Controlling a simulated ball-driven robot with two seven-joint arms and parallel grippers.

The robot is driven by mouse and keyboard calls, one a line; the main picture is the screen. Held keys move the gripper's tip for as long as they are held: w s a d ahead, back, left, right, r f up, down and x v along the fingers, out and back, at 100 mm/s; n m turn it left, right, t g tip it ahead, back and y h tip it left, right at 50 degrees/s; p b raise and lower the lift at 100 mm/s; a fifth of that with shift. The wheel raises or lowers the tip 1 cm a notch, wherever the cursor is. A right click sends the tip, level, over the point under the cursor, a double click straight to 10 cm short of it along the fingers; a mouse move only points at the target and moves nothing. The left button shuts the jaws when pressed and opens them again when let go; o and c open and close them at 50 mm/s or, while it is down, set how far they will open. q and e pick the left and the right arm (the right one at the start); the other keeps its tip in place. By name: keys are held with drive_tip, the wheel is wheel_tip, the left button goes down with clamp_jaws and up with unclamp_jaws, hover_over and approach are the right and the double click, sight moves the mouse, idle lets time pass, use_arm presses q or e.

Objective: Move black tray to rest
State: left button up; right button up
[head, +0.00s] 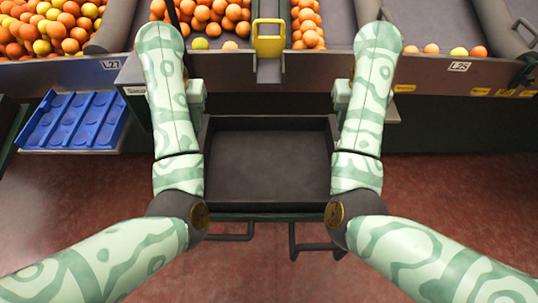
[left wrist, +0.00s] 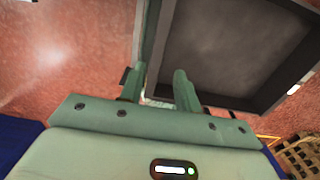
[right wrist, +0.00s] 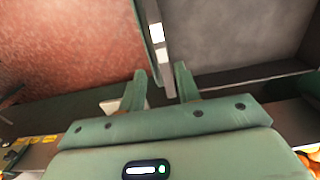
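The black tray (head: 268,165) is in the middle of the head view, empty and level, between my two forearms. My grippers are mostly hidden by the forearms there. In the left wrist view, the fingers of my left gripper (left wrist: 160,82) are apart, with the tray's side wall (left wrist: 168,35) running between them. In the right wrist view, the fingers of my right gripper (right wrist: 161,82) are apart on either side of the opposite rim (right wrist: 157,40). A gap shows beside that rim. Whether any finger touches the tray is unclear.
A conveyor with many oranges (head: 45,30) runs along the back. A yellow bracket (head: 268,38) stands at its middle. A blue tray (head: 75,120) lies at the left. Dark handles (head: 230,236) stick out below the black tray. Reddish floor (head: 460,195) is clear at right.

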use_arm(q)
drive_tip(key=shift+s+r, duration=0.1)
use_arm(e)
drive_tip(key=shift+s+r, duration=0.1)
